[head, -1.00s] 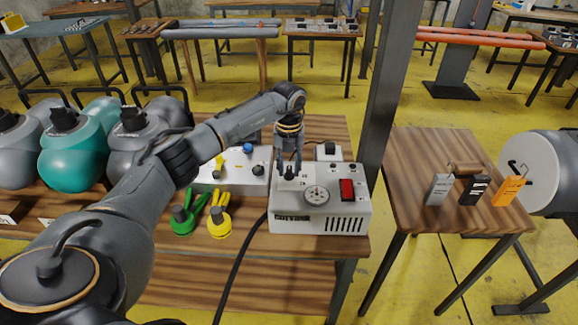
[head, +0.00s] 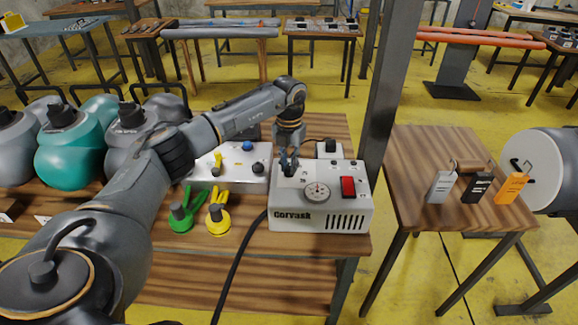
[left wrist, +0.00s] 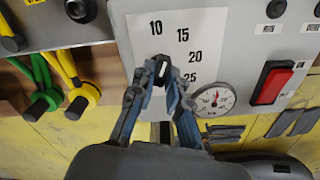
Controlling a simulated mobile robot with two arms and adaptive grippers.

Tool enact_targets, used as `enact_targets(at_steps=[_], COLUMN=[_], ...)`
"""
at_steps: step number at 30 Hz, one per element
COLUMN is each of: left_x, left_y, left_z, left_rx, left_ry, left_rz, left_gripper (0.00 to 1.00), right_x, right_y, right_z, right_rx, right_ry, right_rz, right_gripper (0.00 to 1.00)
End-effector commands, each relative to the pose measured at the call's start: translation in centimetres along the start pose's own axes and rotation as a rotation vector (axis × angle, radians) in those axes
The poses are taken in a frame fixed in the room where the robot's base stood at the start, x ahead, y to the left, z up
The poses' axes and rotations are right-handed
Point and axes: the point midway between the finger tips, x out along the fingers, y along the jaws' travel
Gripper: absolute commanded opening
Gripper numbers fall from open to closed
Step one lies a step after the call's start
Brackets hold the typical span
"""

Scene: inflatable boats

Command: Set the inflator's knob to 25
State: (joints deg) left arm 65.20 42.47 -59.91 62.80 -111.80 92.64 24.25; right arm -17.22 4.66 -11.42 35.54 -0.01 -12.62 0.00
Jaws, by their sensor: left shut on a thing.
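The inflator (head: 300,216) is a white box marked "Corvask" on the wooden bench. Its top has a round gauge (head: 317,192) and a red switch (head: 348,187). My left gripper (head: 289,166) points down at the panel's left part, its fingers shut on the dark knob. In the left wrist view the knob (left wrist: 161,68) sits between the fingertips, below the printed scale (left wrist: 178,38) of 10, 15, 20 and 25. The gauge (left wrist: 214,99) and the switch (left wrist: 272,83) show there too. The fingers partly hide the knob, and I cannot tell its setting surely. My right gripper is out of view.
A dark post (head: 383,100) rises at the inflator's right. Tags stand on a side table (head: 410,165). Grey and teal tanks (head: 68,160) stand left.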

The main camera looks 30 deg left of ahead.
Motion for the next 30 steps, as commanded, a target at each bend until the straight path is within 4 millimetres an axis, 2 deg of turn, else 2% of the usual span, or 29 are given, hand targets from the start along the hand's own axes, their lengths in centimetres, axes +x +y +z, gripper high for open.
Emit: enact_targets(at_steps=[9, 30], left_x=[0.0, -0.1], left_y=[0.1, 0.0], left_z=[0.1, 0.1], left_rx=[0.299, 0.963], left_ry=[-0.004, -0.005], left_rz=[0.001, 0.002], left_gripper=[0.00, 0.00], right_x=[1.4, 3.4], right_y=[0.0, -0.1], right_z=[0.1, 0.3], right_rx=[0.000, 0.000], right_ry=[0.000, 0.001], right_rz=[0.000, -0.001], right_gripper=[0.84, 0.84])
